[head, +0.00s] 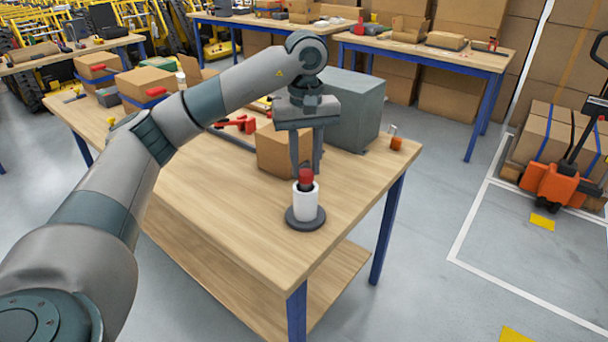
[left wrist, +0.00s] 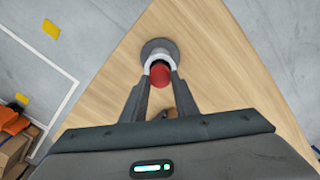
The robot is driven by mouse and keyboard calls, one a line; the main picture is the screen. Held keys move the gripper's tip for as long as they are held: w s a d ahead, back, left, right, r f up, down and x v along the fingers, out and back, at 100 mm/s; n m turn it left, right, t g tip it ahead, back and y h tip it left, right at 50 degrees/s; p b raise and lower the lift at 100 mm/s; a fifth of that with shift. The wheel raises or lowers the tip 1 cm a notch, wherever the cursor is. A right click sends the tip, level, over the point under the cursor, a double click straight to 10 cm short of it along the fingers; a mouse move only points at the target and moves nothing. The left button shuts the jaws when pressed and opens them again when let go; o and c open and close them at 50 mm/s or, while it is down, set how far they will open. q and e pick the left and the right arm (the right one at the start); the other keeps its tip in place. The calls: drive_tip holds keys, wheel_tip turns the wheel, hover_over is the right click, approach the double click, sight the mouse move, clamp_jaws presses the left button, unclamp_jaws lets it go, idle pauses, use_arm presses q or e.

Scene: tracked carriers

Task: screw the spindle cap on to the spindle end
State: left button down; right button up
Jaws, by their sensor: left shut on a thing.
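The red spindle cap (head: 305,176) is between the fingertips of my left gripper (head: 306,168), which is shut on it. In the head view the cap is at the top of a white upright roll (head: 306,203) on a round dark base (head: 305,219). The dark spindle end (head: 305,187) shows just below the cap. In the left wrist view the red cap (left wrist: 160,75) covers part of the white roll (left wrist: 159,58) and the dark base (left wrist: 157,44) behind it. I cannot tell whether the cap touches the spindle. My right gripper is in neither view.
The base stands near the front right corner of the wooden workbench (head: 250,225). Behind it are a cardboard box (head: 279,152), a grey block (head: 345,105), a red tool (head: 238,123) and a small orange item (head: 396,143). The bench top around the base is clear.

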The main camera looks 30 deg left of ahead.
use_arm(q)
drive_tip(key=m, duration=0.3)
drive_tip(key=m+b, duration=0.1)
drive_tip(key=shift+d+f+m, duration=0.3)
drive_tip(key=shift+f, duration=0.1)
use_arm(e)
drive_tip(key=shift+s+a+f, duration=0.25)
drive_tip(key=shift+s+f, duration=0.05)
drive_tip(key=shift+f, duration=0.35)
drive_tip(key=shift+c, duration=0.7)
use_arm(q)
drive_tip(key=m, duration=0.5)
drive_tip(key=shift+b, duration=0.35)
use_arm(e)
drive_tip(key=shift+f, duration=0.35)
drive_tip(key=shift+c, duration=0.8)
use_arm(q)
drive_tip(key=c, duration=1.8)
unclamp_jaws()
drive_tip(key=o, duration=0.4)
drive_tip(key=shift+w+d, duration=0.1)
drive_tip(key=shift+w, duration=0.25)
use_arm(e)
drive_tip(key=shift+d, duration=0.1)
use_arm(q)
drive_tip(key=shift+r, duration=0.15)
